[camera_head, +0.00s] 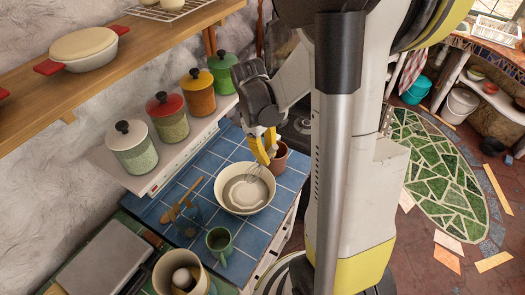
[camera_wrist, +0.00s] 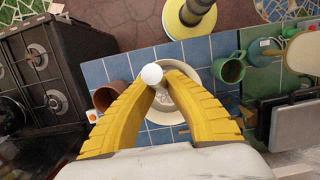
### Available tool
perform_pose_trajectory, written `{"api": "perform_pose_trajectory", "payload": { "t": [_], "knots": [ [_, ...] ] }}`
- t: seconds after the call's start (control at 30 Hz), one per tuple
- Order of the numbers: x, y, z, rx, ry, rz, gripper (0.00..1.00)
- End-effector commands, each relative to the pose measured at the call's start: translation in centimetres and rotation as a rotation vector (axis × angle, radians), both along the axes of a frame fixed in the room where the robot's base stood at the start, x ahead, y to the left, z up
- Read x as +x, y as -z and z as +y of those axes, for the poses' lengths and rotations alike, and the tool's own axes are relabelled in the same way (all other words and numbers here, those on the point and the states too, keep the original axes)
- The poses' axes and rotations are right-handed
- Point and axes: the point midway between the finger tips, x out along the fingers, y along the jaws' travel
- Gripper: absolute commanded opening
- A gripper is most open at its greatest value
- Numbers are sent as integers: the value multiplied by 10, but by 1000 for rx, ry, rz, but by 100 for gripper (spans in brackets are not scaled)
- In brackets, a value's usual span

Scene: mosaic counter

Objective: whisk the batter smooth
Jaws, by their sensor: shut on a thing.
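A cream bowl (camera_head: 222,196) stands on the blue tiled counter (camera_head: 205,165), with pale batter (camera_head: 247,194) inside. My gripper (camera_head: 263,150) is above the bowl's far edge, its yellow fingers pointing down. It is shut on a whisk (camera_head: 253,173), whose thin wires reach down into the bowl. In the wrist view, the whisk's round white end (camera_wrist: 152,74) shows between the fingertips, with the bowl behind. The fingers hide much of the handle and part of the bowl. How smooth the batter is cannot be told.
A terracotta pot (camera_head: 278,160) stands close behind the bowl. A green mug (camera_head: 219,242) and wooden utensils (camera_head: 178,203) are nearer. Several lidded jars (camera_head: 167,117) line a ledge by the wall. A dark stove (camera_wrist: 60,80) adjoins the counter in the wrist view.

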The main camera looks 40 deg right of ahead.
Motion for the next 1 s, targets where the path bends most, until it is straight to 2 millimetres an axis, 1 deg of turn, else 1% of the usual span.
{"api": "perform_pose_trajectory", "payload": {
  "t": [0.03, 0.27, 1.0],
  "knots": [
    [-3, 6, -1, 0, 1, 0, 0],
    [-15, 25, -5, 0, 1, 0, 0],
    [14, 93, 5, 0, -1, 0, 0]
  ]
}}
